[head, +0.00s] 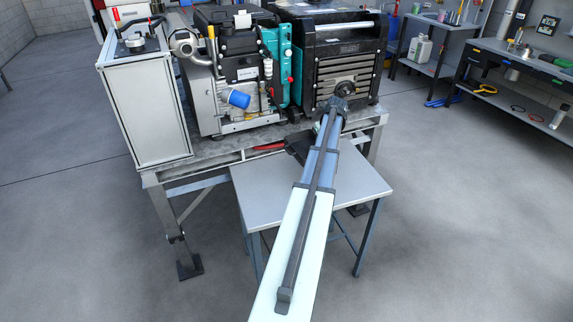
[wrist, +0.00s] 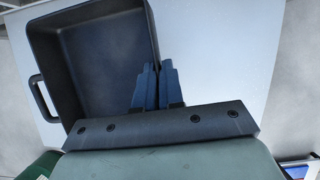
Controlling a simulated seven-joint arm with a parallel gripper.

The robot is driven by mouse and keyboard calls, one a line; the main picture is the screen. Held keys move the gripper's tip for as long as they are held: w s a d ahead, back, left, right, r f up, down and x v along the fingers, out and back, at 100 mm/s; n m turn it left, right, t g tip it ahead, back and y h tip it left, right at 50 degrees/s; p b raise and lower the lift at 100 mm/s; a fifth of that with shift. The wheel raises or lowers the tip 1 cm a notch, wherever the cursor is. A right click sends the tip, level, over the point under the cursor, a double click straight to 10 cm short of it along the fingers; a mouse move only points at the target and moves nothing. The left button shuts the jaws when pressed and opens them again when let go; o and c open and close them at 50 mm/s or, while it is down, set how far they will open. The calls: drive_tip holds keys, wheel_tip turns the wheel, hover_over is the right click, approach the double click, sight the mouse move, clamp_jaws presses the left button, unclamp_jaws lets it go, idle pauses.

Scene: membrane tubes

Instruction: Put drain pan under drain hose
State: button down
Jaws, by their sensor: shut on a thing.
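The drain pan (wrist: 100,75) is a black, empty, open-topped tray with a loop handle on its left side in the wrist view. My gripper (wrist: 157,68) has its blue fingers closed on the pan's right wall near the lower corner. In the head view only a dark part of the pan (head: 297,147) shows beside my arm, over the back of the small grey table (head: 255,198). Whether the pan touches the tabletop I cannot tell. My arm hides the gripper there. I cannot clearly make out the drain hose in either view.
A workbench (head: 205,152) behind the small table holds an engine (head: 235,75), a black generator-like unit (head: 340,60) and a framed cabinet (head: 148,110). A red object (head: 268,147) lies at the bench's front edge. The small table's front is mostly clear apart from my arm above.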

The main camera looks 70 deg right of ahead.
sight(296, 148)
drive_tip(key=a, duration=0.3)
drive_tip(key=w+a, duration=0.1)
drive_tip(key=a, duration=0.7)
drive_tip(key=shift+w+a, duration=0.1)
drive_tip(key=shift+w, duration=0.1)
drive_tip(key=shift+w+d+f+m, duration=0.15)
drive_tip(key=shift+d+m, duration=0.15)
drive_tip(key=shift+d, duration=0.05)
drive_tip(key=w+d+f, duration=0.1)
drive_tip(key=w+d, duration=0.1)
drive_tip(key=w+d+f, duration=0.2)
drive_tip(key=w, duration=0.1)
drive_tip(key=w+d+f, duration=0.2)
drive_tip(key=d, duration=0.1)
drive_tip(key=shift+w+f, duration=0.2)
drive_tip(key=shift+w, duration=0.2)
drive_tip(key=shift+w+d+f, duration=1)
drive_tip(key=shift+w+f, duration=0.15)
drive_tip(key=shift+f, duration=0.55)
drive_tip(key=c, duration=1.7)
unclamp_jaws()
drive_tip(key=o, duration=0.4)
drive_tip(key=shift+o, duration=0.2)
